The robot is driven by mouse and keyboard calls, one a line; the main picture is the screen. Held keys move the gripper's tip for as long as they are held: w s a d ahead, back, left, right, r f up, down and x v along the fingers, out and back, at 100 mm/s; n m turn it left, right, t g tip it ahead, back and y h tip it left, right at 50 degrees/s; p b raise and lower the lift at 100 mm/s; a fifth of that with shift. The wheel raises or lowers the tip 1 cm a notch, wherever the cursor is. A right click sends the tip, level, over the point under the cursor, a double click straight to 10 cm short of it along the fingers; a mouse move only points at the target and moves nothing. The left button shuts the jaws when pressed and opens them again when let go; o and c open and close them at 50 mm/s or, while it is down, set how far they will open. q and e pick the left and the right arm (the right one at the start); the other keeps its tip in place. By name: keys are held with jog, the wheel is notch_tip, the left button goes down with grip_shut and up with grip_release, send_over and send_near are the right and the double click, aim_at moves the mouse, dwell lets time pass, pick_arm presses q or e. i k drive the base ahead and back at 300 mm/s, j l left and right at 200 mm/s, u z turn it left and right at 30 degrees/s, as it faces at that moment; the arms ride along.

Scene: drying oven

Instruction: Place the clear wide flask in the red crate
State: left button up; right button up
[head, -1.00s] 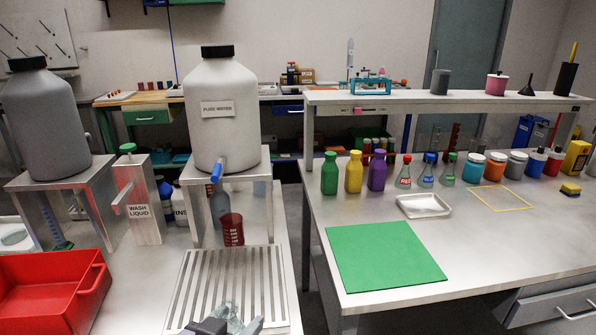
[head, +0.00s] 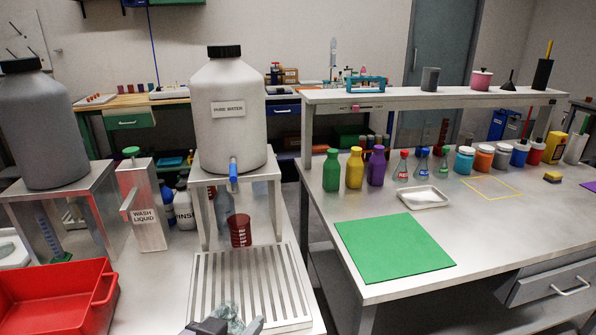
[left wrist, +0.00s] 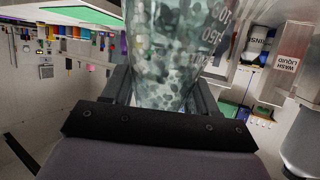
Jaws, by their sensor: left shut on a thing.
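The clear wide flask (left wrist: 178,45) fills the middle of the left wrist view, between the two fingers. It is see-through with pale markings, and only part of it shows. My left gripper (head: 236,326) is at the bottom edge of the head view, shut on the flask, in front of the slatted drain tray. In the head view only a small part of the flask shows. The red crate (head: 58,300) is at the lower left of the head view, left of the gripper and cut by the frame edge. The visible part of its inside is empty. My right gripper is not in view.
The slatted drain tray (head: 205,290) lies beneath the pure water tank (head: 232,125). A red beaker (head: 239,231) stands under the spout. The wash liquid dispenser (head: 143,210) stands behind the crate. A green mat (head: 393,247) lies on the right table, across a gap.

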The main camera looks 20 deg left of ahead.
aim_at(80, 315)
jog(key=k+j+z, duration=0.3)
jog(key=j, duration=0.5)
jog(key=k+j+z, duration=0.3)
jog(key=k+j, duration=0.2)
jog(key=j, duration=0.2)
jog(key=k+j+z, duration=0.3)
jog(key=k+j, duration=0.2)
jog(key=k+j+z, duration=0.25)
jog(key=k+j, duration=0.15)
jog(key=j, duration=0.3)
jog(key=k+j+z, duration=0.2)
jog(key=k+j, duration=0.3)
jog(key=j, duration=0.1)
